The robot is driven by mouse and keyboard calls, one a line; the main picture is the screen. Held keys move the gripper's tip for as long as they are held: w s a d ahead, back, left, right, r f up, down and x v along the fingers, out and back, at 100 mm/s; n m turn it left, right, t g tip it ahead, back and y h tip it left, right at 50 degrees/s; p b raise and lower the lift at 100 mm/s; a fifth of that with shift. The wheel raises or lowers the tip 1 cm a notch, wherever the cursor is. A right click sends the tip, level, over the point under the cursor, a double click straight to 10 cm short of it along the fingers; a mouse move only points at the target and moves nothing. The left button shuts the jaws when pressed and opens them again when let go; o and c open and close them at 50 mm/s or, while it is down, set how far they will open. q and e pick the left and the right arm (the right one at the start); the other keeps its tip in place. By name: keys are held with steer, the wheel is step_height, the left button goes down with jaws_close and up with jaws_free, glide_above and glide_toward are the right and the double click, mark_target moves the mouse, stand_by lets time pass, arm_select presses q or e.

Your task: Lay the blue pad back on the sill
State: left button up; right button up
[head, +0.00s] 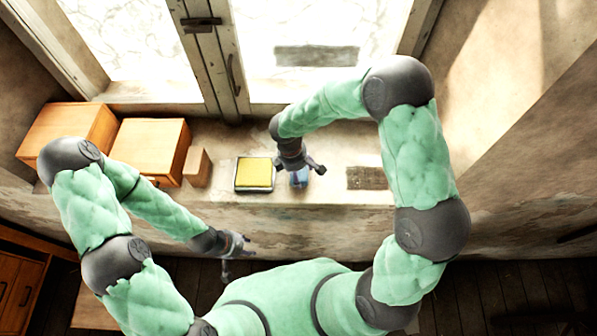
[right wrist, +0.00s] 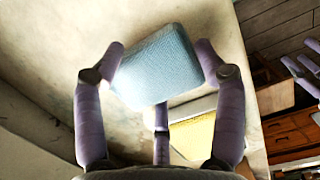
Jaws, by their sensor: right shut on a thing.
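The blue pad (right wrist: 160,68) is a light-blue, rounded block between the purple fingers of my right gripper (right wrist: 160,75) in the right wrist view. In the head view my right gripper (head: 300,164) points down over the sill (head: 325,185), shut on the blue pad (head: 299,179), which shows only partly below the fingers. I cannot tell whether the pad touches the sill. My left gripper (head: 235,252) is empty in front of the sill's front edge, its fingers spread; it also shows at the right edge of the right wrist view (right wrist: 304,68).
A yellow pad (head: 255,173) in a pale tray lies just left of my right gripper. Wooden boxes (head: 150,150) and a small wood block (head: 197,167) stand further left. A dark grey patch (head: 366,178) lies to the right. The window (head: 290,40) is behind.

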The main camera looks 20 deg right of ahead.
steer(key=shift+w+f, duration=0.1)
steer(key=shift+f, duration=0.6)
steer(key=o, duration=1.2)
steer(key=shift+f, duration=0.1)
steer(key=shift+r, duration=0.2)
steer(key=r, duration=0.4)
steer(key=a+r+b, duration=0.1)
steer(key=r, duration=0.6)
steer(key=shift+w+a+r+b, duration=0.2)
steer(key=shift+a+r+b, duration=0.15)
steer(key=shift+r, duration=0.05)
